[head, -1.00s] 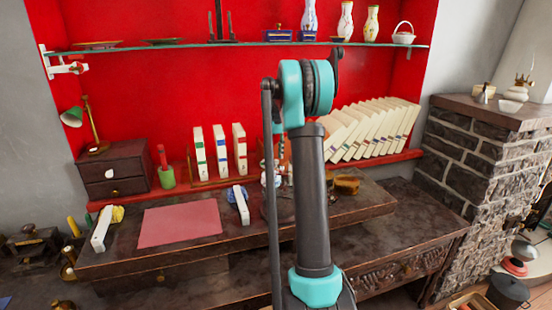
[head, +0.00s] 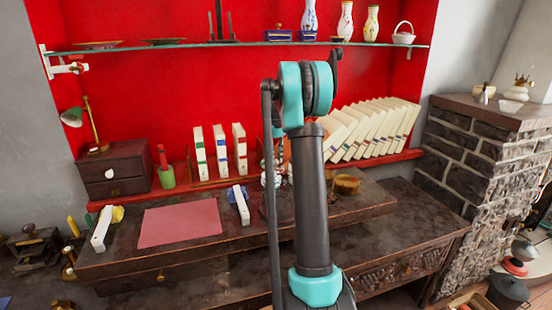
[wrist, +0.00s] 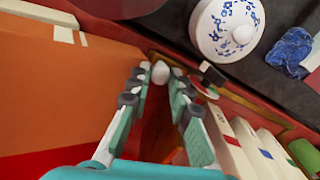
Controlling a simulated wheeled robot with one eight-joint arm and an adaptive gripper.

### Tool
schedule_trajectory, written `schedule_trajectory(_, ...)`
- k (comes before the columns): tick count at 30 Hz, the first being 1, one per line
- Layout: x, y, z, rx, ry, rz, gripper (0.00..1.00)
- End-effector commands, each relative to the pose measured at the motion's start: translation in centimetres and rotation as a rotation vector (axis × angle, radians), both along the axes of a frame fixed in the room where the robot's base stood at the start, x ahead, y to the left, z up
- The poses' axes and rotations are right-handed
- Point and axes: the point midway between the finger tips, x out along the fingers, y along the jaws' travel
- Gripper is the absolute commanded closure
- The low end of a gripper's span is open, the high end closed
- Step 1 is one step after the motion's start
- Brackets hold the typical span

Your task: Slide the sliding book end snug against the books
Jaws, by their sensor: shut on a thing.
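Three upright white books with coloured labels (head: 221,151) stand slightly apart on the red ledge. Their spines show at lower right in the wrist view (wrist: 237,151). A brown wooden panel, apparently the sliding book end (wrist: 155,118), shows between my fingers. My gripper (wrist: 161,78) is closed in on it, with a small pale knob (wrist: 161,72) at the fingertips. In the head view my arm hides most of the gripper and book end. The book end seems apart from the white books, but the exact gap is unclear.
Leaning books (head: 372,132) fill the ledge's right side. A large orange face (wrist: 60,85) is close on the wrist view's left. A lidded blue-and-white pot (wrist: 226,30) and blue crumpled thing (wrist: 292,52) are nearby. A glass shelf (head: 240,45) spans above.

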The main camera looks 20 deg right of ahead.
Motion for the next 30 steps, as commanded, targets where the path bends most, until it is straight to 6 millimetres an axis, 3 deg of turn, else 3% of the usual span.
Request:
schedule_trajectory(5, 0.0, 1.4, 0.0, 0.000, 0.000, 0.003, 1.00)
schedule_trajectory(12, 0.1, 6.7, 0.1, 0.000, 0.000, 0.004, 1.00)
schedule_trajectory(15, 0.1, 7.9, 0.0, 0.000, -0.001, 0.003, 1.00)
schedule_trajectory(25, 0.1, 8.3, 0.0, 0.000, -0.001, 0.000, 1.00)
schedule_trajectory(26, 0.1, 8.3, 0.0, 0.000, -0.001, 0.000, 0.80)
schedule_trajectory(28, 0.1, 8.3, 0.0, 0.000, -0.001, 0.000, 0.71)
schedule_trajectory(30, 0.1, 8.3, 0.0, 0.000, -0.001, 0.000, 0.71)
